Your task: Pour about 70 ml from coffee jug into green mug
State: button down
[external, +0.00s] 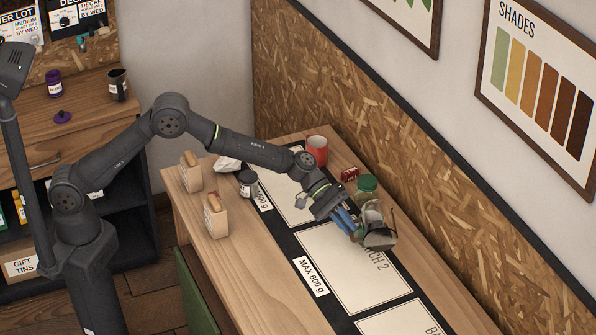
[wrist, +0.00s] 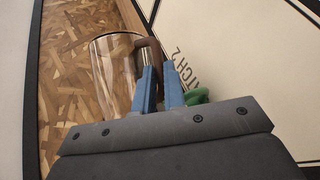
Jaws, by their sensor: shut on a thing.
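The coffee jug (external: 376,222) is clear glass and looks tilted above the mat at the far side of the table. In the wrist view the jug (wrist: 116,75) is at the left, with its brown handle (wrist: 148,44) towards my fingers. My gripper (external: 349,226) is shut on the handle; its blue fingers also show in the wrist view (wrist: 160,85). The green mug (external: 366,185) stands just behind the jug in the external view. A small green part of it (wrist: 198,96) shows beside my right finger in the wrist view. I cannot tell the liquid level in either.
A red mug (external: 317,151) and a small red item (external: 349,174) stand near the wall side. The BATCH 2 mat (external: 345,275) is largely clear in front.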

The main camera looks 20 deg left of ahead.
jog(key=shift+w+a, duration=0.1)
jog(key=shift+w, duration=0.05)
dwell(0.8)
jog(key=s+f, duration=0.1)
jog(key=s+f+m+t+y, duration=0.1)
jog(key=shift+s+y, duration=0.3)
jog(key=shift+s, duration=0.1)
jog(key=shift+a+f+m+y, duration=0.1)
jog(key=shift+f+m+y, duration=0.1)
jog(key=shift+m+y, duration=0.1)
jog(key=shift+s, duration=0.1)
jog(key=shift+s+r+m+t+y+b, duration=0.3)
jog(key=shift+t+y+b, duration=0.1)
jog(key=shift+t+b, duration=0.25)
dwell(1.3)
